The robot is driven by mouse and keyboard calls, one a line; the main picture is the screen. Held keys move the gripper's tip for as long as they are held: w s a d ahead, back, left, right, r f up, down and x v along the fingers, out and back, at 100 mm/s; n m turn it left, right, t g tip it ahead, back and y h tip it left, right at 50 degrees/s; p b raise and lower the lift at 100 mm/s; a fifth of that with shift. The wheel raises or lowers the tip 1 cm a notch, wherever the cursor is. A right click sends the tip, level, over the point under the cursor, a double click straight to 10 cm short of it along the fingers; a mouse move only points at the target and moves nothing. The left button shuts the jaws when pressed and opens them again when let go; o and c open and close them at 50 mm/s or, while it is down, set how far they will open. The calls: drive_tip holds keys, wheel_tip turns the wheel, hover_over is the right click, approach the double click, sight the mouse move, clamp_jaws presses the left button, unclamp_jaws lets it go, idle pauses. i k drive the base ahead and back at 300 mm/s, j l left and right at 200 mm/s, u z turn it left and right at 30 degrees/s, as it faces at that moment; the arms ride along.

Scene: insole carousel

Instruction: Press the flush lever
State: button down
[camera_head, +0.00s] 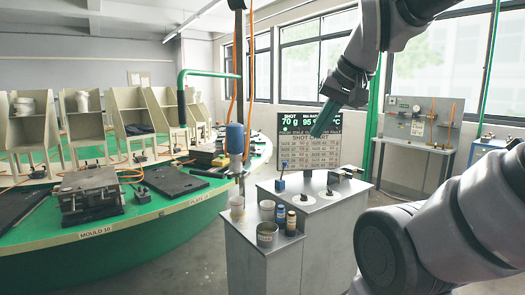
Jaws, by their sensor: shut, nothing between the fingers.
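A small upright blue-topped lever (282,172) stands at the back left of the grey console (262,252); no flush label is readable, so I cannot tell for sure that it is the flush lever. Two low black controls sit on pale round plates on the console, one in front (304,198) and one to the right (327,193). My gripper (322,128) hangs from the upper right, in front of the display and above the console. Its green fingers look closed and empty, and it appears apart from the lever.
The mixing head (235,138) hangs at the console's left. Cups and small bottles (267,210) stand on its front shelf. The display (309,152) stands behind. A green carousel (150,225) with moulds (91,193) fills the left. A workbench (415,140) stands at right.

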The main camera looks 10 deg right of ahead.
sight(284, 163)
drive_tip(key=i+l+u, duration=0.4)
drive_tip(key=i+l, duration=0.95)
